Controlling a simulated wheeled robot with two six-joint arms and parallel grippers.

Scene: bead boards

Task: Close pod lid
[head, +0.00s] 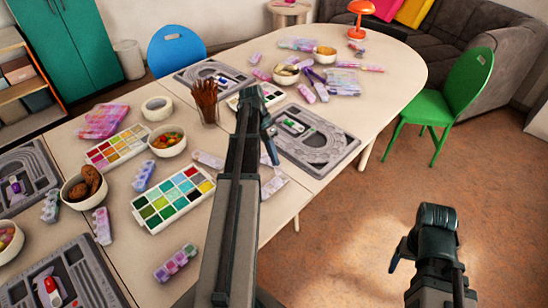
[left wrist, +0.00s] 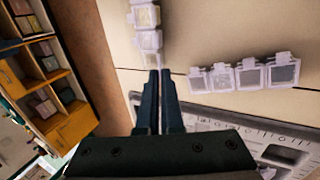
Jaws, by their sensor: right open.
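Lidded pod strips lie on the table. In the head view, one strip (head: 208,159) is left of my left arm and another (head: 274,186) is right of it. In the left wrist view, one strip (left wrist: 146,18) ends right by my left fingertips (left wrist: 158,72), and a second strip (left wrist: 245,76) lies to the right. I cannot tell which lids are open. My left gripper (head: 271,150) points down over the table; its fingers look close together, and I see nothing held between them. My right gripper (head: 397,258) is open and empty over the floor, away from the table.
A grey bead board (head: 340,146) lies right of my left gripper. A cup of brushes (head: 207,103), a palette (head: 140,217) and bowls (head: 167,141) crowd the left side. A green chair (head: 465,90) stands right of the table, with open floor in front.

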